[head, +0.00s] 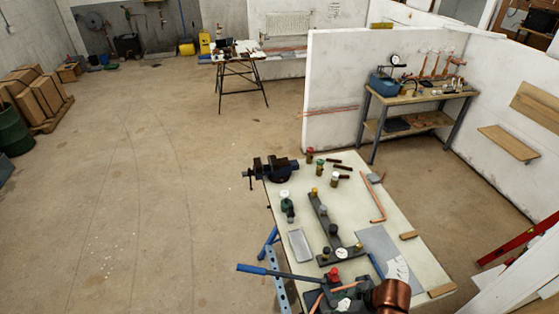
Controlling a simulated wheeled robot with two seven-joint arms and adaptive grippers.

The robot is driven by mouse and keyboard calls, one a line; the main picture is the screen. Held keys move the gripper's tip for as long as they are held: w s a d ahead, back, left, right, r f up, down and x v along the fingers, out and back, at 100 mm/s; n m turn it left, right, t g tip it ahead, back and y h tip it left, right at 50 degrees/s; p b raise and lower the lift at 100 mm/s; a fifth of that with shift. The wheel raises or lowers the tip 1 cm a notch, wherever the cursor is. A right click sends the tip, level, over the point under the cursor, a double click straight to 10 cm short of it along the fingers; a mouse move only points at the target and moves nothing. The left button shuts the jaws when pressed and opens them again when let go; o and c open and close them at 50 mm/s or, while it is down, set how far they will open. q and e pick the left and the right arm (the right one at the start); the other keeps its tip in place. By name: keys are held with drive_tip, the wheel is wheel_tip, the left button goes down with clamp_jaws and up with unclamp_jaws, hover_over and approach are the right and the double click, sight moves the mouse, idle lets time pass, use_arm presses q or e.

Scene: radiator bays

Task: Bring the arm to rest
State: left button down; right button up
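Neither of my grippers shows in the head view, and no arm of mine can be made out. Whether they hold anything is hidden. The workbench (405,218) with a pale top stands in front, right of centre. On it are a dark vise (272,168) at the far left corner, a dark bar with fittings (325,222), a bent copper pipe (378,207) and a grey tray (300,245). A tool with a blue-ended handle (252,269) lies at the near end. A large copper-coloured cylinder (391,295) is cut off at the bottom edge.
A white partition (330,90) stands behind the bench. A trestle table (237,62) stands at the back. Cardboard boxes (38,97) are at the left. The floor (140,190) left of the workbench is clear.

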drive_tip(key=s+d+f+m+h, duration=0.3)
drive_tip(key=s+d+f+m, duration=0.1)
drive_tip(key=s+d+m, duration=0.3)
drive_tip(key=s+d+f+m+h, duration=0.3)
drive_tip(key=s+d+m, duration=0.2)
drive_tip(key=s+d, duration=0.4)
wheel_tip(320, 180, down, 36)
drive_tip(key=b, duration=0.8)
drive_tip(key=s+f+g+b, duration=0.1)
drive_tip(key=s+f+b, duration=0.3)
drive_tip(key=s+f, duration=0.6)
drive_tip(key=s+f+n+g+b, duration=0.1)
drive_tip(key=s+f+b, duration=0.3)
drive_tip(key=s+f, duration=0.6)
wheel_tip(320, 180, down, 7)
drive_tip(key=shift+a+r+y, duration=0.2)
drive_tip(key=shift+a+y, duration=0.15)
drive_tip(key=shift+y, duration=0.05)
